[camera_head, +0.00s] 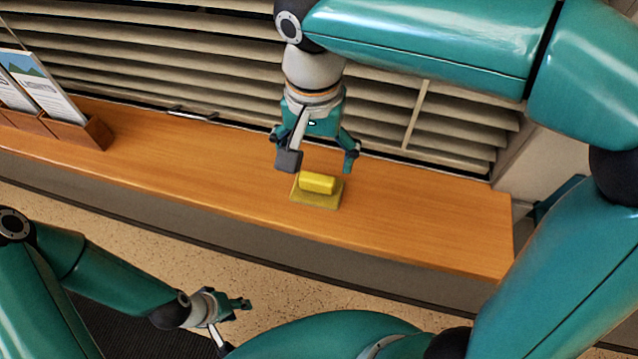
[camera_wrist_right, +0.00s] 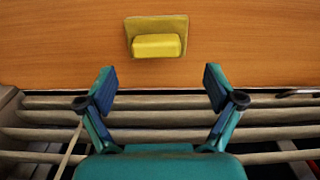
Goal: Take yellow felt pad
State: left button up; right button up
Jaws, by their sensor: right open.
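A bright yellow felt pad (camera_head: 317,182) lies on a flat olive-yellow square base (camera_head: 316,201) on the wooden ledge. In the right wrist view the yellow pad (camera_wrist_right: 156,46) is ahead of the fingers, roughly centred between them, on the square base (camera_wrist_right: 182,22). My right gripper (camera_head: 320,165) is open and empty, just above and behind the pad. Its two fingers also show apart in the right wrist view (camera_wrist_right: 160,88), not touching the pad. My left gripper (camera_head: 232,322) is low at the lower left, away from the ledge; its finger opening is too small to judge.
The wooden ledge (camera_head: 420,220) is clear around the pad. A wooden holder (camera_head: 85,133) with leaflets (camera_head: 45,92) stands at its left end. Slatted blinds (camera_head: 180,60) run close behind the ledge. A dark thin object (camera_head: 192,115) lies at the back edge.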

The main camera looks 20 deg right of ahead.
aim_at(317, 178)
jog(key=shift+s+f+p, duration=0.15)
jog(key=shift+s+f, duration=0.05)
jog(key=shift+f, duration=1.25)
jog(key=shift+s+f+p, duration=0.15)
jog(key=shift+f, duration=1.3)
jog(key=shift+c, duration=0.4)
jog(key=c, duration=1.2)
jog(key=shift+o, duration=0.2)
jog(key=shift+r, duration=0.1)
